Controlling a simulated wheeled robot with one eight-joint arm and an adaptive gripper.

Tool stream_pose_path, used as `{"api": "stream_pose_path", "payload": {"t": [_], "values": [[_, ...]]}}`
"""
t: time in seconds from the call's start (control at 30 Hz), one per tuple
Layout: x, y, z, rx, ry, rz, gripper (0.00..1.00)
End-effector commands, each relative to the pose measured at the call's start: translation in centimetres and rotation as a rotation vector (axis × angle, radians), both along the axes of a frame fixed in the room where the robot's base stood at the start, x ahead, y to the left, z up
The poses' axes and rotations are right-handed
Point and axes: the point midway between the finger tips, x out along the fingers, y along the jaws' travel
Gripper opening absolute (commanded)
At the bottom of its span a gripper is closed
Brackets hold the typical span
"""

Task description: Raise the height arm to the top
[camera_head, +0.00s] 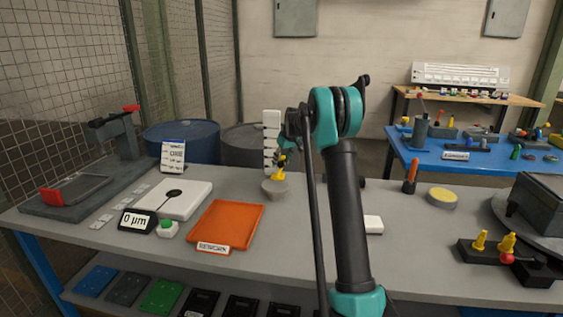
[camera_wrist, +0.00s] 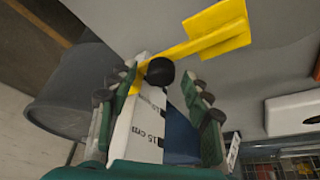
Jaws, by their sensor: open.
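The height arm (camera_wrist: 217,32) is yellow, with a flat plate and a black knob (camera_wrist: 159,71). It also shows in the head view (camera_head: 281,171), low on its white upright scale (camera_head: 271,128) above a round grey base (camera_head: 275,190). In the wrist view the scale (camera_wrist: 137,128) reads "10" and "15 cm", and the knob is on the far side of the "10" mark. My gripper (camera_wrist: 158,75) is open, its fingers on either side of the knob and scale, with the knob near the fingertips. Contact cannot be told. In the head view my gripper is mostly hidden behind my wrist.
An orange tray (camera_head: 226,224) and a white plate (camera_head: 172,199) with a "0 µm" display (camera_head: 136,220) lie to the left. A white block (camera_head: 373,224) and an orange-handled tool (camera_head: 410,176) are to the right. Blue and dark barrels (camera_head: 181,140) stand behind the table.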

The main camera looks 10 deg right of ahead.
Motion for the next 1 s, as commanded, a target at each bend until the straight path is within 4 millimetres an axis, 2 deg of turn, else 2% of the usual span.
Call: {"api": "stream_pose_path", "payload": {"t": [0.23, 0.63, 1.0], "values": [[0.01, 0.03, -0.05, 0.0, 0.0, 0.0, 0.49], [0.0, 0.02, -0.02, 0.0, 0.0, 0.0, 0.0], [-0.01, 0.02, 0.55, 0.0, 0.0, 0.0, 0.0]]}}
